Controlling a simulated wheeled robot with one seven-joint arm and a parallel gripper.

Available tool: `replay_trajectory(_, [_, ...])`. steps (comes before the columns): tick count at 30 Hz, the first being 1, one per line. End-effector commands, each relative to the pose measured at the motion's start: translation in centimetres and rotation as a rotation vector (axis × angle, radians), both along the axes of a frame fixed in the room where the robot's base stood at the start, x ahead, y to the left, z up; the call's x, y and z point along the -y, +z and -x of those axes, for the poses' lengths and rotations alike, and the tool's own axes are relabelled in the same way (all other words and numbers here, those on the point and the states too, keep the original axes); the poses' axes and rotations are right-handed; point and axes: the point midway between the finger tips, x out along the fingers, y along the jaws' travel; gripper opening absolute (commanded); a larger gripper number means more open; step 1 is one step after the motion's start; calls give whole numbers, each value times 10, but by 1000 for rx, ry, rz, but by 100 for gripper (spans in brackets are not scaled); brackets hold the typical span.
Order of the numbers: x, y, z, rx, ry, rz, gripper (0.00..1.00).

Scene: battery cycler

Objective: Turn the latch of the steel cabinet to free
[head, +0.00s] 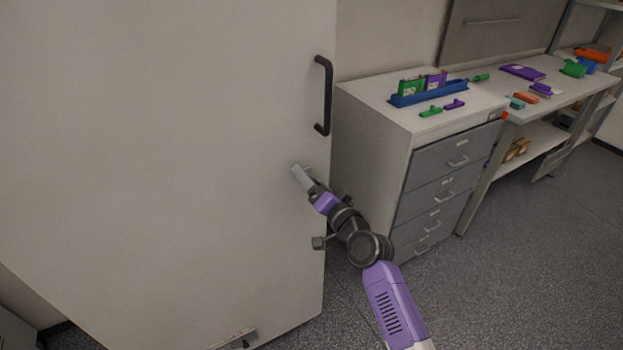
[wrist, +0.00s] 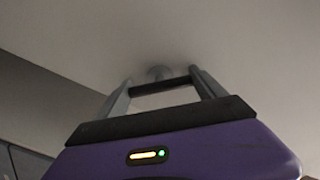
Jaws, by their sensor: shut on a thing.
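The steel cabinet (head: 150,150) fills the left of the head view as a tall, plain pale door with a black vertical handle (head: 326,95) near its right edge. My gripper (head: 298,174) is at the door face, below and left of this handle. In the wrist view my gripper (wrist: 163,84) is shut on the latch, a dark bar (wrist: 160,86) lying across between the two fingers. A round grey hub (wrist: 159,72) joins the bar to the door surface. The bar looks slightly tilted, right end higher. The latch is hidden behind the gripper in the head view.
A drawer unit (head: 372,112) stands right of the cabinet, with a blue rack (head: 428,95) and small green and purple pieces on top. A workbench (head: 560,96) with coloured items is farther right. Open grey floor (head: 520,270) lies at the lower right.

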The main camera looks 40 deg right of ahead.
Motion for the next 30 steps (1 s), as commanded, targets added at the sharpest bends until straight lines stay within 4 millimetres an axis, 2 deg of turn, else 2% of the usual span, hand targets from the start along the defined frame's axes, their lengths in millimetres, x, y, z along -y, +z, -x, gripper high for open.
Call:
replay_trajectory(18, [1,2,0,152,-2,-523,39])
replay_trajectory(30, [1,0,1,199,-3,-690,39])
